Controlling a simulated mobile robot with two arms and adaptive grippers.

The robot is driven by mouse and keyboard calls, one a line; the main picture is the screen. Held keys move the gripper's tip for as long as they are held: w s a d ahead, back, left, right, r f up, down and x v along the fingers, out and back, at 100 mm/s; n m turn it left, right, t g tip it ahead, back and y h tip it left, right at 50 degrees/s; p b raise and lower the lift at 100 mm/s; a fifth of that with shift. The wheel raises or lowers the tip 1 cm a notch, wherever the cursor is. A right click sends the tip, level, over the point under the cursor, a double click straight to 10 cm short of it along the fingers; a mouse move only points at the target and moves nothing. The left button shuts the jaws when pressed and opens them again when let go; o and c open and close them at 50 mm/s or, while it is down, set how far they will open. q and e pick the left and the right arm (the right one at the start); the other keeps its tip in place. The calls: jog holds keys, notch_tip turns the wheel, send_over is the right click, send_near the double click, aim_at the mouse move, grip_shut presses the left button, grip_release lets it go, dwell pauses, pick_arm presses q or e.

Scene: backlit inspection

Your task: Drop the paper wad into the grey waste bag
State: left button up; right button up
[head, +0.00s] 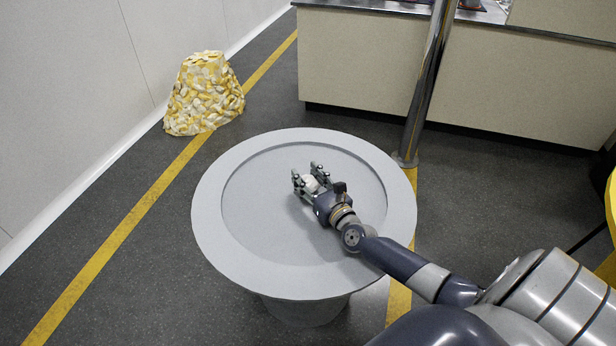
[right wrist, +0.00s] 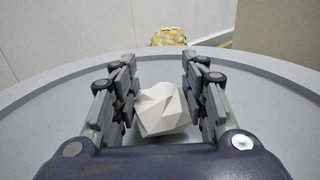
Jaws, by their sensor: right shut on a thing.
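My right gripper (head: 309,178) is over the recessed top of a round grey table and is shut on a white, faceted paper wad (head: 311,184). In the right wrist view the paper wad (right wrist: 162,109) sits between the two fingers of the gripper (right wrist: 160,95). I cannot tell whether the wad still touches the table. A bag-like heap with a yellow, white and grey mottled pattern (head: 204,95) stands on the floor at the back left, apart from the gripper; it also shows in the right wrist view (right wrist: 168,37). No plain grey bag shows. My left gripper is out of view.
The round grey table (head: 226,250) has a raised rim and is otherwise bare. A metal post (head: 427,85) stands behind it to the right, before a beige counter (head: 360,62). A white wall (head: 70,90) runs along the left. Dark floor with yellow lines lies open between table and heap.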

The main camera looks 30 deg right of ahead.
aim_at(310, 182)
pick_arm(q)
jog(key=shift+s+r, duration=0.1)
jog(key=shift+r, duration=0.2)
pick_arm(e)
jog(key=shift+f, duration=0.1)
jog(key=o, duration=0.8)
jog(key=shift+s+a, duration=0.15)
jog(key=shift+s, duration=1.75)
jog(key=shift+s+a, duration=0.1)
jog(key=shift+s, duration=1.75)
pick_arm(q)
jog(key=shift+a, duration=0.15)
pick_arm(e)
jog(key=shift+a, duration=0.1)
